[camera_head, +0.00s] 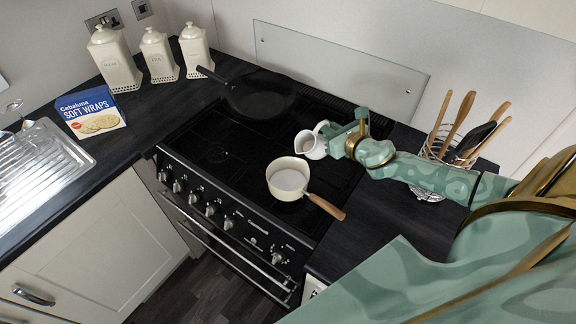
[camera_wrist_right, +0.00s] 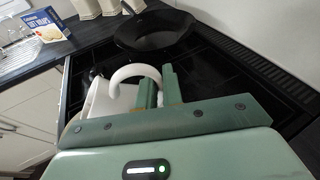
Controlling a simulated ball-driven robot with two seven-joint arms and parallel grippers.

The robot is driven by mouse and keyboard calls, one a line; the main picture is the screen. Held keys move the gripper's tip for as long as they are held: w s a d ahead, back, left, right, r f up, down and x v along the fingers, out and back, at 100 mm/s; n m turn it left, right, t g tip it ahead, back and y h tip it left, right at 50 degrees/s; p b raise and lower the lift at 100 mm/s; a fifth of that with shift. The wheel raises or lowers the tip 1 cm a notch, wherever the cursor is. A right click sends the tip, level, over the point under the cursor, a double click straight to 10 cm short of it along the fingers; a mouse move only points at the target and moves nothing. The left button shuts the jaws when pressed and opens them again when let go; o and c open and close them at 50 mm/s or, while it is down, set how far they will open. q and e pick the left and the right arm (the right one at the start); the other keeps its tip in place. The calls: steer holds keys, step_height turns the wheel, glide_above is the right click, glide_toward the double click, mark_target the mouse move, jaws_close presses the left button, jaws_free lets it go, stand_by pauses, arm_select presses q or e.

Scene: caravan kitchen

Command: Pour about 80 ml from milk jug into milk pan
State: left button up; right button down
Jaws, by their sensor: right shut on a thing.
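The white milk jug (camera_head: 311,145) is in my right gripper (camera_head: 352,140), above the hob and just behind and to the right of the milk pan. The gripper is shut on the jug's handle; the jug and its handle (camera_wrist_right: 130,72) also show in the right wrist view, partly hidden by the gripper. The jug looks tilted toward the pan; I cannot see any stream. The cream milk pan (camera_head: 289,180) sits on the front of the hob with its wooden handle pointing right and forward. Its inside looks pale; I cannot tell a liquid level. My left gripper is out of view.
A black frying pan (camera_head: 262,95) sits at the back of the hob (camera_head: 215,150). Cream canisters (camera_head: 158,56) and a soft wraps pack (camera_head: 91,112) stand on the left counter. The hob's front left is clear.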

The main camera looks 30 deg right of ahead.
stand_by(0.7)
steer(key=d+f+m+y+b, duration=0.1)
steer(key=d+f+m+b, duration=0.1)
steer(key=f+b, duration=0.1)
steer(key=d+f+m+y+b, duration=0.1)
steer(key=f+m+b, duration=0.1)
steer(key=b, duration=0.1)
steer(key=w+d+f+m+y+b, duration=0.1)
steer(key=d+f+m+b, duration=0.1)
steer(key=f+b, duration=0.1)
steer(key=shift+d+f+g+b, duration=0.3)
steer(key=shift+f+b, duration=0.05)
steer(key=shift+b, duration=0.15)
steer(key=shift+r, duration=0.1)
